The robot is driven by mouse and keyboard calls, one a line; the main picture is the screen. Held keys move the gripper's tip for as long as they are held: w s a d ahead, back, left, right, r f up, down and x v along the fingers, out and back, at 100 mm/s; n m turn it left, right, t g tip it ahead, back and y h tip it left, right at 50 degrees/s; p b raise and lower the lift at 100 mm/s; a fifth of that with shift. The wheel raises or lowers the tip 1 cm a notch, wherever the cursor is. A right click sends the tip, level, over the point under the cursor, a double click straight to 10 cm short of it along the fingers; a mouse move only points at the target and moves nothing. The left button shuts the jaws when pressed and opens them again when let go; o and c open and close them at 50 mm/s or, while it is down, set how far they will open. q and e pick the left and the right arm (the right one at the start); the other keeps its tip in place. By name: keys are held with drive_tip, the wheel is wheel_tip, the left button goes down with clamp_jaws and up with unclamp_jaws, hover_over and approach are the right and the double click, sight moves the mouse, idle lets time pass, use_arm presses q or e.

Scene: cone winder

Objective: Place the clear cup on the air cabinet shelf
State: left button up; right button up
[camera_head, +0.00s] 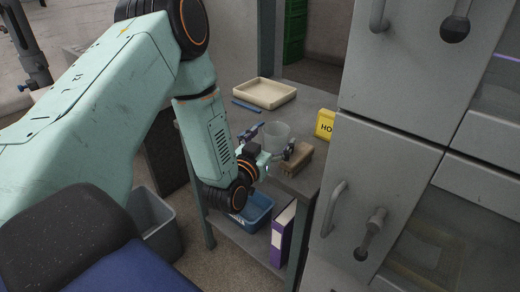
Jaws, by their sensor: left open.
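The clear cup (278,133) stands upright on the grey table, near its right side. My left gripper (271,143) is open at the cup, with one finger to the left of it and one to the right. I cannot tell whether the fingers touch the cup. The gripper hides the cup's lower part. The grey cabinet (384,160) stands to the right with its doors shut. I cannot tell which surface is the air cabinet shelf. My right gripper is not in view.
A brown block (296,160) lies close beside the right finger. A yellow box (325,124) stands by the cabinet. A beige tray (264,93) and a blue pen-like item (246,106) lie farther back. A blue bin (258,212) and a purple binder (284,235) are on the lower shelf.

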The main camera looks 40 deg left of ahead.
use_arm(q)
drive_tip(key=s+d+p, duration=0.1)
drive_tip(key=s, duration=0.7)
drive_tip(key=shift+s, duration=0.25)
drive_tip(key=shift+o, duration=0.6)
drive_tip(key=shift+s+d, duration=0.15)
drive_tip(key=w+b, duration=0.1)
drive_tip(key=b, duration=0.4)
drive_tip(key=w+a+n+b, duration=0.1)
drive_tip(key=w+b, duration=0.1)
drive_tip(key=b, duration=0.4)
drive_tip(key=shift+a+y, duration=0.2)
drive_tip(key=shift+y, duration=0.1)
drive_tip(key=shift+w+d+f, duration=0.15)
drive_tip(key=shift+d+f, duration=0.05)
drive_tip(key=shift+w+f, duration=0.1)
drive_tip(key=shift+w, duration=0.1)
drive_tip(key=w+b, duration=0.1)
drive_tip(key=w, duration=0.2)
drive_tip(key=w+b, duration=0.2)
drive_tip(key=w, duration=0.1)
drive_tip(key=shift+w+a+r+b, duration=0.2)
drive_tip(key=shift+w+b, duration=0.1)
drive_tip(key=shift+w, duration=0.05)
drive_tip(key=shift+w+a, duration=0.1)
drive_tip(key=shift+w, duration=0.25)
